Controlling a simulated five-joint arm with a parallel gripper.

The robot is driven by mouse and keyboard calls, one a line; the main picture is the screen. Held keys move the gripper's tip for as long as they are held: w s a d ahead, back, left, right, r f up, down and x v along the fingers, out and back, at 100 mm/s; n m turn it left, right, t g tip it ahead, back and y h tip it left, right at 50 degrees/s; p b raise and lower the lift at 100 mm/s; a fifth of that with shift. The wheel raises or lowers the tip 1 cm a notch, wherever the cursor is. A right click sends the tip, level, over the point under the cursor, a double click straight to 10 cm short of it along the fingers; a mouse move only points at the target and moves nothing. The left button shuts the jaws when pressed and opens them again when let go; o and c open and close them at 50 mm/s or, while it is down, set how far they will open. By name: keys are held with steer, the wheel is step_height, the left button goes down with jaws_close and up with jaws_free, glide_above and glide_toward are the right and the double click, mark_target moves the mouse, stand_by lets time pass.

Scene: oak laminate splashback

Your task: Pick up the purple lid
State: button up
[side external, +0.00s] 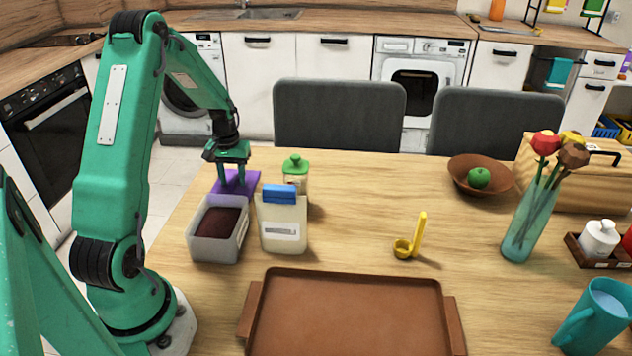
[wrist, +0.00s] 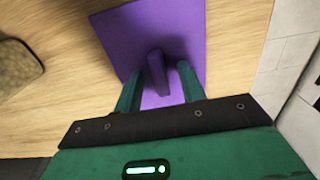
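The purple lid (wrist: 130,32) is a flat square plate with a raised bar handle (wrist: 157,72) in its middle. In the side external view the purple lid (side external: 248,178) is at the table's left edge, behind the grey container, partly hidden by my gripper and the container. My gripper (side external: 236,188) points down over the lid. In the wrist view my gripper (wrist: 158,82) has its two fingers apart, one on each side of the handle, with gaps showing. I cannot tell exactly how high the fingertips are above the plate.
A grey container (side external: 205,248) with dark contents stands in front of the lid. A white packet with a blue clip (side external: 284,222) and a green-topped jar (side external: 296,172) stand close to its right. A brown tray (side external: 345,315), yellow scoop (side external: 404,248) and bowl (side external: 462,172) lie farther right.

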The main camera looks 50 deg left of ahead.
mark_target(233, 182)
stand_by(0.4)
jaws_close()
step_height(233, 182, up, 10)
stand_by(0.8)
stand_by(0.5)
steer(key=s+d+r, duration=0.4)
steer(key=s+d, duration=0.8)
steer(key=d, duration=0.4)
steer(key=shift+d, duration=0.15)
